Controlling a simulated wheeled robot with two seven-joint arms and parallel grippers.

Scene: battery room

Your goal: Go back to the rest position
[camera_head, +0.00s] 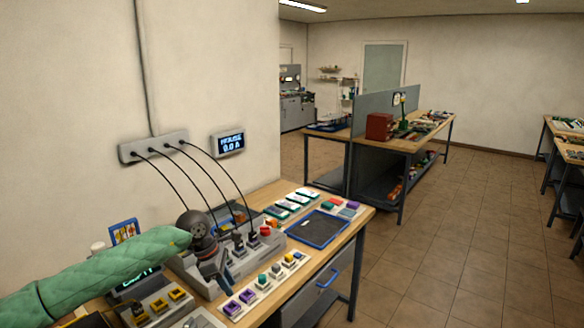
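My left arm, in a green quilted sleeve, comes in from the left in the head view. Its dark wrist ends over the workbench (362,214), and my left gripper (217,276) points down beside the grey charging station (187,272). The fingers are small and dark against the station, so I cannot tell whether they are open or hold anything. My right gripper is not in view.
Black cables run from a wall socket strip (153,146) to the station. A row of coloured batteries (262,281), a blue-rimmed tray (318,229) and several flat packs share the bench. A drawer (325,283) is below. Tiled floor (450,240) is free to the right.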

